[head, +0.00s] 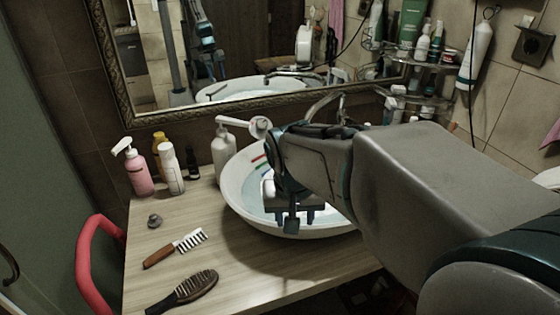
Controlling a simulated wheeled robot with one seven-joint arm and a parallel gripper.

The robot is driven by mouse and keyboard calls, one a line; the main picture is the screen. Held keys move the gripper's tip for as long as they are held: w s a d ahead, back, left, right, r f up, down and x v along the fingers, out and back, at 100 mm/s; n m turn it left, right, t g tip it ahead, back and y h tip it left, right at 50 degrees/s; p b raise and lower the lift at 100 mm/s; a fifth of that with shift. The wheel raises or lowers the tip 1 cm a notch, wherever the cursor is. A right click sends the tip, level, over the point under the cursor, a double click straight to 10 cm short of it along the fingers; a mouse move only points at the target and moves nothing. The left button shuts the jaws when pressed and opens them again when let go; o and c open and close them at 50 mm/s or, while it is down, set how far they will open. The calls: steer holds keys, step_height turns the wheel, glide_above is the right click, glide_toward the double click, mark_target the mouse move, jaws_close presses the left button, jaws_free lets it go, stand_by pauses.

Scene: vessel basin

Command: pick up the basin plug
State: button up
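A small dark grey round piece that looks like the basin plug (154,221) sits on the wooden counter at the left. My gripper (295,217) hangs over the white round basin (236,192), well to the right of the plug. Its two fingers point down and stand apart, with no object seen between them. A dark part of my gripper hides some of the gap. My arm covers the right side of the basin.
A brush with white bristles (188,243) and a dark hairbrush (190,290) lie in front of the plug. A pink pump bottle (138,172) and several other bottles stand behind it. A red curved handle (84,265) is at the counter's left edge.

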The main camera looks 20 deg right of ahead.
steer(key=w+d+r+m+h, duration=0.1)
steer(key=w+d+m, duration=0.25)
steer(key=w, duration=0.35)
steer(key=w+d+m+h, duration=0.1)
steer(key=w+d+m, duration=0.2)
steer(key=w+d, duration=0.3)
steer(key=shift+m, duration=0.25)
steer(key=x, duration=0.2)
steer(key=w+x, duration=0.1)
steer(key=x, duration=0.5)
steer(key=shift+w+a+f, duration=0.2)
steer(key=shift+w+a, duration=0.05)
steer(key=shift+x, duration=2.55)
steer(key=shift+w+a, duration=0.1)
steer(key=shift+a, duration=0.1)
jaws_close()
